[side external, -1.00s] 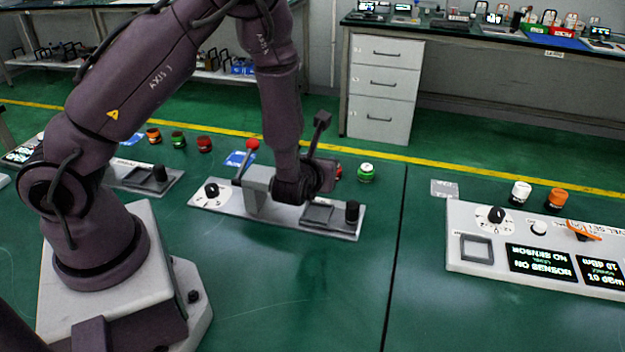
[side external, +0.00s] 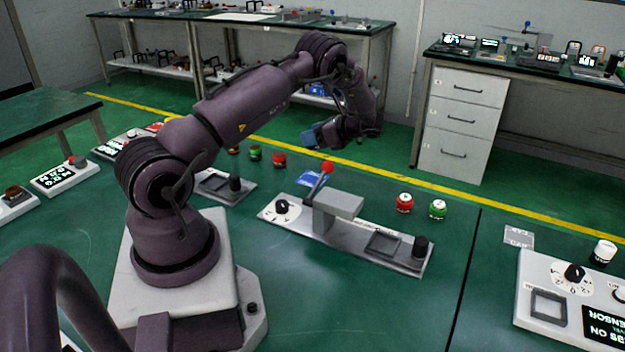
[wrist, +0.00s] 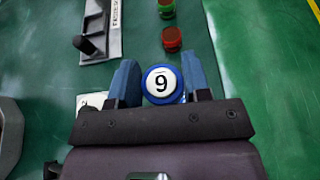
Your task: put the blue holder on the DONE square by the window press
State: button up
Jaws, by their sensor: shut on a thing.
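The blue holder (wrist: 162,84) has a white top with a digit, which reads as 9. It sits between the blue fingers of my gripper (wrist: 161,82) in the wrist view.
A green holder (side external: 255,152) and a red holder (side external: 279,160) stand left of my gripper. Another red holder (side external: 404,203) and green holder (side external: 438,209) stand right of the press. A panel with a black knob (side external: 235,184) is at left.

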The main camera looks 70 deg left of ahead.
send_over(312, 179)
notch_tip(312, 179, down, 5)
jog(key=shift+f, duration=2.6)
jog(key=shift+f, duration=0.2)
jog(key=o, duration=1.1)
jog(key=shift+c, duration=0.2)
jog(key=shift+r, duration=0.15)
